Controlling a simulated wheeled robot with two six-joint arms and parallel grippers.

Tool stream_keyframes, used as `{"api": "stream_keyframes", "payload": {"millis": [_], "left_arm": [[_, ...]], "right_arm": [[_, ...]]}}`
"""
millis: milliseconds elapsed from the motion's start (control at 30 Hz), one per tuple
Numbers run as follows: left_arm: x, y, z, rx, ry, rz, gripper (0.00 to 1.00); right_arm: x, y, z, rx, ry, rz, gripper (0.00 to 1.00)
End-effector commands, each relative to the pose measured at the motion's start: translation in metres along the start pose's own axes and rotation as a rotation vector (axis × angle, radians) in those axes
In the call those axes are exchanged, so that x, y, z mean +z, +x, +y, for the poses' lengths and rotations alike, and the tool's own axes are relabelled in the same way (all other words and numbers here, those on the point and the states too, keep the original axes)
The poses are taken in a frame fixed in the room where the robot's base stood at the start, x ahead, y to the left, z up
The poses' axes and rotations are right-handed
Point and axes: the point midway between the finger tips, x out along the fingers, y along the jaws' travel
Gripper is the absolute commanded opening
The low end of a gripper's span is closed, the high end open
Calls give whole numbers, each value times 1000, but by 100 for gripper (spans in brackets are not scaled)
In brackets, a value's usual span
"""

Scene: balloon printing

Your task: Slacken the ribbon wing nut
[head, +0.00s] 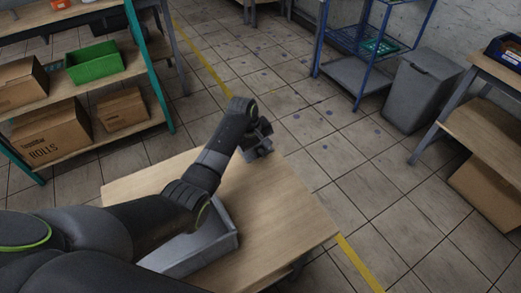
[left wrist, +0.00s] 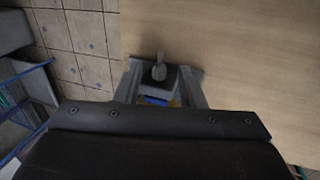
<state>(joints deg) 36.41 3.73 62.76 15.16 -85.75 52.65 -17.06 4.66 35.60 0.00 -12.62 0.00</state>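In the left wrist view a small grey wing nut (left wrist: 159,69) stands up from a dark block (left wrist: 158,86) at the table's edge. A bit of blue shows below the block. My left gripper (left wrist: 160,80) has its two fingers apart, one on each side of the block and wing nut. I see a gap between the fingers and the wing nut; whether they touch the block I cannot tell. In the head view my left gripper (head: 258,146) is over the far corner of the wooden table (head: 275,215), and the wing nut cannot be made out there. My right gripper is out of view.
A grey open tray (head: 190,250) lies on the table under my left arm. The table's right part is bare. A shelf with a green bin (head: 95,62) and cardboard boxes (head: 50,132) stands left. A blue rack (head: 362,50) and a grey bin (head: 422,90) stand beyond.

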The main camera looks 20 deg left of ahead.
Motion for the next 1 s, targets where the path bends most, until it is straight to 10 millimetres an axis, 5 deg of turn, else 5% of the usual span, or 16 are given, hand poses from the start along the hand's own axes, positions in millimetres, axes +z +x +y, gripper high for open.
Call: {"api": "stream_keyframes", "payload": {"millis": [467,733,1000], "left_arm": [[0,12,0,0,1,0,36],[0,12,0,0,1,0,2],[0,11,-1,12,0,-1,0]], "right_arm": [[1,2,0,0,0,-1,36],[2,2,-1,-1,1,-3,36],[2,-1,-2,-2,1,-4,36]]}}
